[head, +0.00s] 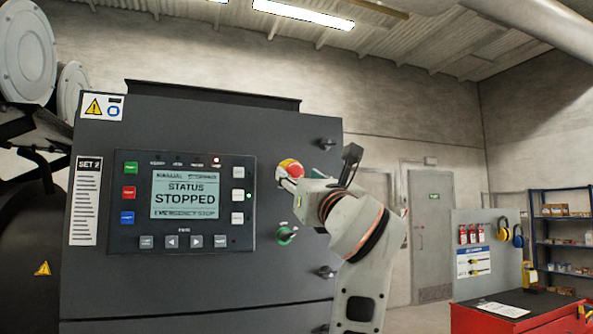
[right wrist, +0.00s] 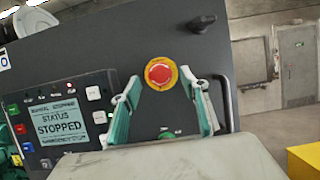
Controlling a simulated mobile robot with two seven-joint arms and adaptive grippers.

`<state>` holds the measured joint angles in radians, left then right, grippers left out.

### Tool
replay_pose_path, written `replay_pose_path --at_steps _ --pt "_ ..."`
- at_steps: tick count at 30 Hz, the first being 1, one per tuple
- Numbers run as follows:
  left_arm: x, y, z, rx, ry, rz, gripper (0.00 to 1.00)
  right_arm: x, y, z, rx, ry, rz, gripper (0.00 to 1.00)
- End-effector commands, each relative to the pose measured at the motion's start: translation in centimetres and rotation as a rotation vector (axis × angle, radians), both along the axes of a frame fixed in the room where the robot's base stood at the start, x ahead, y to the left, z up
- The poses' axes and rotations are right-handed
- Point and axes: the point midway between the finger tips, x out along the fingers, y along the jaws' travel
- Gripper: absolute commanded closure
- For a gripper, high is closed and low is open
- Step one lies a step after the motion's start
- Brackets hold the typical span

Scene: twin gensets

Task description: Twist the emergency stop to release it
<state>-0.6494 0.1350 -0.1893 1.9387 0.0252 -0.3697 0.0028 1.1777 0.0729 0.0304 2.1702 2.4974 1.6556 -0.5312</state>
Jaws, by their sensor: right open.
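The emergency stop is a red mushroom button on a yellow collar (head: 289,168), on the right part of the dark control cabinet front. In the right wrist view the emergency stop (right wrist: 160,73) shows whole, face on. My right gripper (head: 287,181) is open at the button in the head view and hides its lower part. In the right wrist view the fingers of my right gripper (right wrist: 161,80) stand apart on either side of the button, with nothing between them touching it that I can see. I cannot tell whether the tips reach the collar. My left gripper is not in view.
The control panel screen (head: 185,194) reads STATUS STOPPED and EMERGENCY STOP. A green selector switch (head: 287,235) sits below the button. Dark cabinet latches (head: 327,144) line the right edge. A red tool cart (head: 520,312) and shelving (head: 562,240) stand away at the right.

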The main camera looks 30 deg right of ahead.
Motion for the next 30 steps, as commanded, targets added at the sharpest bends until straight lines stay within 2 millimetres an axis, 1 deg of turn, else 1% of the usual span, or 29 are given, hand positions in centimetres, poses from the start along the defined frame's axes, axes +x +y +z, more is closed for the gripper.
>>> replay_pose_path --at_steps 1,3,6,16,17,18,21,30 --pt "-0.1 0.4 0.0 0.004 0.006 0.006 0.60 0.7 -0.1 0.4 0.001 0.003 0.000 0.55" --pt "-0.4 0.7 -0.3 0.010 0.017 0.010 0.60 1.4 -0.3 0.7 0.000 0.003 -0.001 0.55" --pt "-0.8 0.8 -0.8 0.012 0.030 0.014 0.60 2.1 -0.5 0.9 0.000 0.002 0.000 0.55" --pt "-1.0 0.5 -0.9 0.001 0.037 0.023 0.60 2.4 -0.6 1.0 0.000 -0.001 -0.002 0.55" --pt "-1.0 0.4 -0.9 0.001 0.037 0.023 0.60 2.4 -0.6 1.0 0.000 -0.001 -0.002 0.61" --pt "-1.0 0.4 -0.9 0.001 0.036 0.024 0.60 2.4 -0.6 1.0 0.000 -0.001 -0.002 0.71" --pt "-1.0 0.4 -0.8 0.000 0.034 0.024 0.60 2.4 -0.6 1.0 0.000 -0.001 -0.002 0.94" --pt "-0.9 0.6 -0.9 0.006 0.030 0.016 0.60 2.4 -0.5 1.0 0.019 -0.006 -0.001 0.94"
